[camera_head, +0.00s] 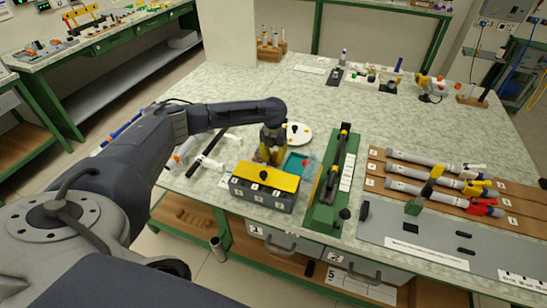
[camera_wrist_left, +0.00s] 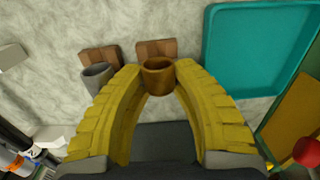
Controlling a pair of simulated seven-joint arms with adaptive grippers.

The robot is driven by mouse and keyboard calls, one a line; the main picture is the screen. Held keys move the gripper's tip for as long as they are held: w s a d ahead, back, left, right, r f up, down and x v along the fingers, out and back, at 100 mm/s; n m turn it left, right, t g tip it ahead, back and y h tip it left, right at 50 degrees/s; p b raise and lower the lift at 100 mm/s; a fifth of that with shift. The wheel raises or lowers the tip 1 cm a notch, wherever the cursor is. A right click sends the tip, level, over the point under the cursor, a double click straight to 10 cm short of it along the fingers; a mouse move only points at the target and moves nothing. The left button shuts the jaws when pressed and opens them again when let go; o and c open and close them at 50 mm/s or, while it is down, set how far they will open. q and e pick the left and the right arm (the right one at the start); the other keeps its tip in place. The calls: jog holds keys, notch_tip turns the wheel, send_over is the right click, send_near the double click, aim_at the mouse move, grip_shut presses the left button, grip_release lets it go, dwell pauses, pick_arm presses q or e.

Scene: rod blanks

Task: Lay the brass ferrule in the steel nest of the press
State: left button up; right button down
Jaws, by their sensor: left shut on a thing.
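My left gripper (camera_head: 268,155) is low over the table, behind the box with a yellow top. In the left wrist view its yellow fingers (camera_wrist_left: 159,72) are shut on the brass ferrule (camera_wrist_left: 158,78), a short brown-gold ring with its open end showing. The ferrule is beside a small wooden block (camera_wrist_left: 157,48); I cannot tell whether it touches the block. A grey ferrule (camera_wrist_left: 97,76) sits at another wooden block (camera_wrist_left: 100,56) to the left. A green base with a long black lever (camera_head: 335,180) stands right of the gripper. I cannot make out the steel nest. My right gripper is not in view.
A teal tray (camera_wrist_left: 258,45) lies right of the fingers. The yellow-topped box (camera_head: 264,178) is close in front of the gripper. A white disc (camera_head: 299,132) lies just behind. Grey tubes rest on a brown board (camera_head: 380,170) at right. The table middle behind is clear.

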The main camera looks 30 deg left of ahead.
aim_at(274, 155)
pick_arm(q)
jog(key=shift+s+f, duration=0.1)
jog(key=shift+f, duration=0.15)
jog(key=o, duration=0.9)
jog(key=shift+o, duration=0.2)
jog(key=shift+a, duration=0.1)
jog(key=shift+r, duration=0.6)
notch_tip(274, 155, up, 11)
jog(key=shift+f, duration=0.1)
jog(key=shift+f, duration=0.1)
